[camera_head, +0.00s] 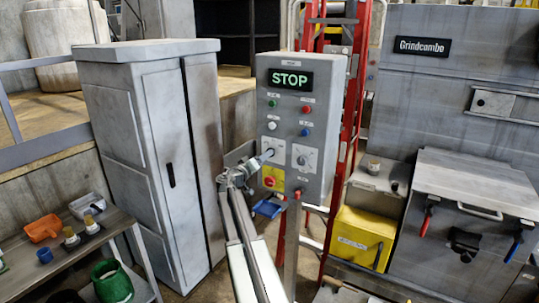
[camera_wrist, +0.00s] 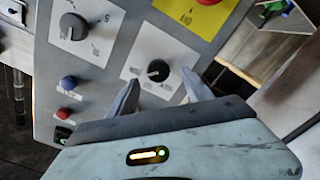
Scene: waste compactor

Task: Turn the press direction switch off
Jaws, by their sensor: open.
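A grey control box (camera_head: 320,100) stands on a post, with a lit display (camera_head: 291,79) reading STOP. Two dark rotary switches sit on white plates; their labels are too small to read. The left switch, mostly hidden by my gripper (camera_head: 265,156) in the head view, shows in the wrist view as a dark knob (camera_wrist: 158,69) between my fingertips. My gripper (camera_wrist: 160,80) is open around that knob; contact cannot be told. The other knob (camera_wrist: 74,26) is at the wrist view's upper left and on the right plate in the head view (camera_head: 302,158).
A red button on a yellow plate (camera_head: 271,180) sits just below the left switch. Small coloured buttons (camera_head: 288,120) are above the switches. A grey cabinet (camera_head: 165,140) stands left, a red ladder (camera_head: 353,110) behind, and a yellow box (camera_head: 362,238) lower right.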

